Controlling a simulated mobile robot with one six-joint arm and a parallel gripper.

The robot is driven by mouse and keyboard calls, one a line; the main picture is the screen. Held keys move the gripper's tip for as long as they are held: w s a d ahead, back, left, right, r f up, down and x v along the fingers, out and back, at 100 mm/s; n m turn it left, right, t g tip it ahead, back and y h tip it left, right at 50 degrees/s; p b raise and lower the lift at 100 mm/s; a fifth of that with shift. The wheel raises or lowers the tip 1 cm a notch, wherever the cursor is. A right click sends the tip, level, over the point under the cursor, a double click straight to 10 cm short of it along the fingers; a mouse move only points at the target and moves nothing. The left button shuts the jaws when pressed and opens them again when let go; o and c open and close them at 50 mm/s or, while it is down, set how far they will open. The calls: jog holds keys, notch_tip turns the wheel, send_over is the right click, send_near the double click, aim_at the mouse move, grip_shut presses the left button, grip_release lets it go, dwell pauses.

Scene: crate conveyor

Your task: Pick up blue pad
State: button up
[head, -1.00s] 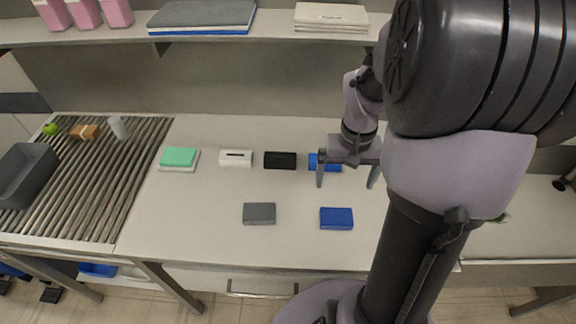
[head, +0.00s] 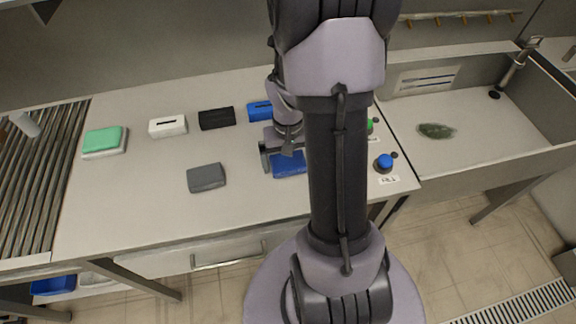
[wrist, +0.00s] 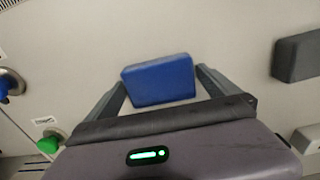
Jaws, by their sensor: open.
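The blue pad (head: 289,164) lies flat on the worktop under my gripper (head: 286,156), partly covered by the gripper and arm in the head view. In the wrist view the blue pad (wrist: 158,79) shows between and just past the fingertips of my open gripper (wrist: 160,84), slightly turned. One finger is on each side of it. The gripper holds nothing. I cannot tell whether the fingers touch the pad or how high above the table they are.
A grey pad (head: 206,178) lies to the left. A blue box (head: 260,110), a black box (head: 216,118) and a white box (head: 167,126) stand behind. A green pad (head: 101,141) is farther left. A blue button (head: 384,161) and a sink (head: 520,160) are right.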

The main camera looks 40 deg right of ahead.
aim_at(289, 160)
jog(key=shift+r, duration=0.1)
jog(key=c, duration=1.2)
jog(key=shift+o, duration=0.2)
jog(key=shift+r, duration=0.1)
jog(key=shift+r, duration=0.25)
notch_tip(289, 160, up, 3)
jog(key=shift+s+d+r+p, duration=0.1)
jog(key=shift+r+p, duration=0.1)
jog(key=shift+p, duration=0.95)
jog(key=s+d+p, duration=0.1)
jog(key=s+d, duration=0.1)
jog(key=s, duration=0.2)
jog(key=s+d, duration=0.3)
jog(key=s, duration=0.2)
jog(key=s+d+r+p, duration=0.1)
jog(key=s+d, duration=0.2)
jog(key=s, duration=0.1)
jog(key=shift+s+p, duration=0.3)
jog(key=shift+s, duration=0.05)
